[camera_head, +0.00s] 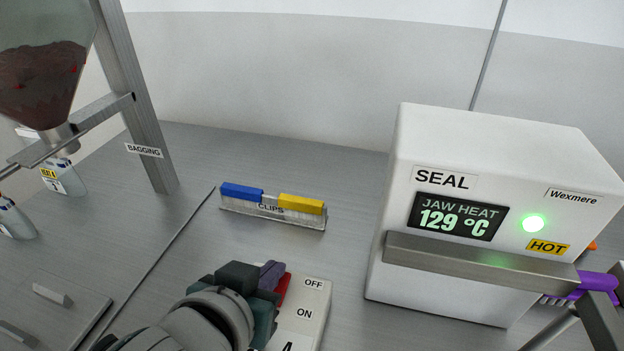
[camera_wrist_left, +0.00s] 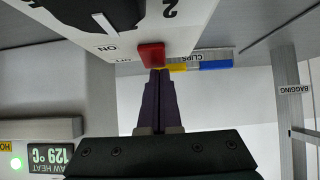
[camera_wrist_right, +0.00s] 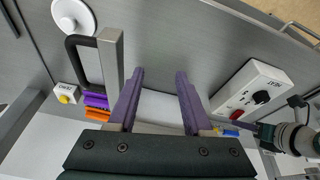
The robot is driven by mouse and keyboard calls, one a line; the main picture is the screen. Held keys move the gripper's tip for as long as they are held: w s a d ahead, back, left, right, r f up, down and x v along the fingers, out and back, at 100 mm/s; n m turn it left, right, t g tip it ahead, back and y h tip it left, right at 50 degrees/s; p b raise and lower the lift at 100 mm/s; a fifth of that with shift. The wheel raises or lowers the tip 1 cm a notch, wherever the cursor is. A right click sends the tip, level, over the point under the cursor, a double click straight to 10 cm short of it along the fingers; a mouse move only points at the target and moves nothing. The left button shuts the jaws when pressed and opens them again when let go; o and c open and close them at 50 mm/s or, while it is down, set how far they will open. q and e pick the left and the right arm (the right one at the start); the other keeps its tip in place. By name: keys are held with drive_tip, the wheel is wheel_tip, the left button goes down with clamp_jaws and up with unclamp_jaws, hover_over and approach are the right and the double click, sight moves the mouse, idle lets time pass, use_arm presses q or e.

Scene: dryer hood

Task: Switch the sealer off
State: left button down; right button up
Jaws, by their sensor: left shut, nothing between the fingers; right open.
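The sealer (camera_head: 480,190) is a white box at the right of the head view. Its display (camera_head: 457,217) reads JAW HEAT 129 °C and a green light (camera_head: 533,223) glows beside it. A white switch box (camera_head: 305,315) labelled OFF and ON stands on the bench, with a red switch (camera_head: 284,288) on it. My left gripper (camera_head: 271,272) is shut and empty, its tips right at the red switch, which also shows in the left wrist view (camera_wrist_left: 151,53). I cannot tell whether they touch. My right gripper (camera_wrist_right: 160,75) is open and empty.
A clip rack (camera_head: 272,208) with blue and yellow clips stands behind the switch box. A metal post (camera_head: 140,100) marked BAGGING rises at left. A yellow button (camera_wrist_right: 63,99) shows in the right wrist view.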

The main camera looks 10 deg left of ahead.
use_arm(q)
drive_tip(key=shift+w+r+g+p, duration=0.2)
drive_tip(key=shift+w+g+p, duration=0.1)
drive_tip(key=shift+p, duration=0.25)
drive_tip(key=shift+f, duration=0.35)
drive_tip(key=shift+s, duration=0.1)
drive_tip(key=shift+s+f, duration=0.1)
drive_tip(key=shift+s, duration=0.7)
drive_tip(key=r+p, duration=0.4)
drive_tip(key=shift+w+a+r+p, duration=0.1)
drive_tip(key=shift+w+r+p, duration=0.25)
drive_tip(key=shift+w, duration=0.05)
drive_tip(key=s+r+p, duration=0.2)
drive_tip(key=s+r, duration=0.3)
drive_tip(key=r, duration=0.2)
drive_tip(key=shift+s+r, duration=0.3)
drive_tip(key=shift+s, duration=0.05)
